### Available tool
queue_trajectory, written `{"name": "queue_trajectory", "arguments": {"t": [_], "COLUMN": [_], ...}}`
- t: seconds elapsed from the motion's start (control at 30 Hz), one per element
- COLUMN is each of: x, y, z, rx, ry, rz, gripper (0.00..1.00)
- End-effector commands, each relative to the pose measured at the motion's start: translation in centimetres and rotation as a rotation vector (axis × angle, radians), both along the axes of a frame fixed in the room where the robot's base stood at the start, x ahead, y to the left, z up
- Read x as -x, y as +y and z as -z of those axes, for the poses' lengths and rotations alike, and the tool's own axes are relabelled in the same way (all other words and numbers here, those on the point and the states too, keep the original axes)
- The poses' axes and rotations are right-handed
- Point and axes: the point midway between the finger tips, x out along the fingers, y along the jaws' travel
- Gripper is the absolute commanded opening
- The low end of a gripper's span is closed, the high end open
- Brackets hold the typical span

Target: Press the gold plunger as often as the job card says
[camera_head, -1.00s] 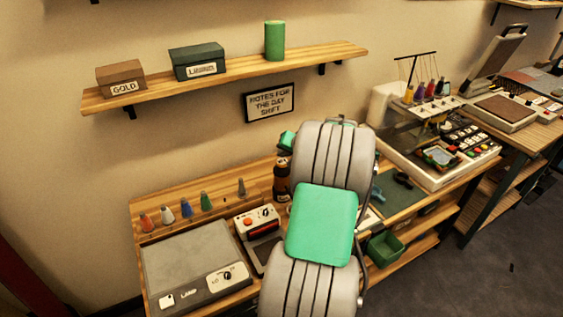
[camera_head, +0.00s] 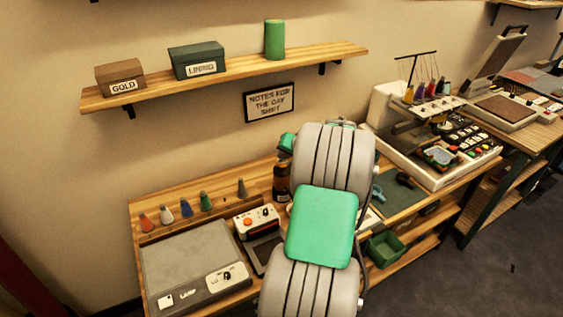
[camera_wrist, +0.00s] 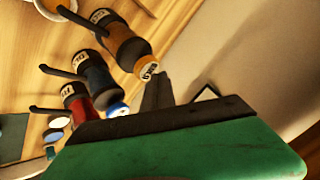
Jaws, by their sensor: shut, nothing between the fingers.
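In the wrist view three bottles with dark side arms stand in a row: an amber-brown one (camera_wrist: 123,44), a dark blue one (camera_wrist: 96,82) and a red one (camera_wrist: 77,101). The brown bottle has a gold-orange end cap (camera_wrist: 147,67) with small lettering, nearest my fingers. My gripper (camera_wrist: 157,88) is shut and empty, with its dark fingertips close beside this cap; I cannot tell whether they touch. I see no readable job card.
A framed sign, "Notes for the day shift" (camera_head: 269,103), hangs on the wall. Above it is a shelf (camera_head: 225,75) with boxes and a green cylinder. Thread cones, a grey flat machine (camera_head: 190,262) and a red-button device (camera_head: 257,222) stand left; an embroidery machine (camera_head: 430,125) stands right.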

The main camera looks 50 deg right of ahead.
Motion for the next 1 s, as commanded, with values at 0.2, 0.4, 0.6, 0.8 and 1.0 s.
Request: {"name": "queue_trajectory", "arguments": {"t": [0.2, 0.4, 0.6, 0.8, 1.0], "x": [0.0, 0.0, 0.0, 0.0, 0.0], "y": [0.0, 0.0, 0.0, 0.0, 0.0], "z": [0.3, 0.6, 0.8, 1.1, 1.4], "rx": [0.000, 0.000, -0.001, -0.001, -0.002], "ry": [0.000, 0.000, 0.001, 0.000, 0.001], "rz": [0.000, 0.000, -0.001, 0.000, 0.000], "gripper": [0.00, 0.00, 0.00, 0.00, 0.00]}}
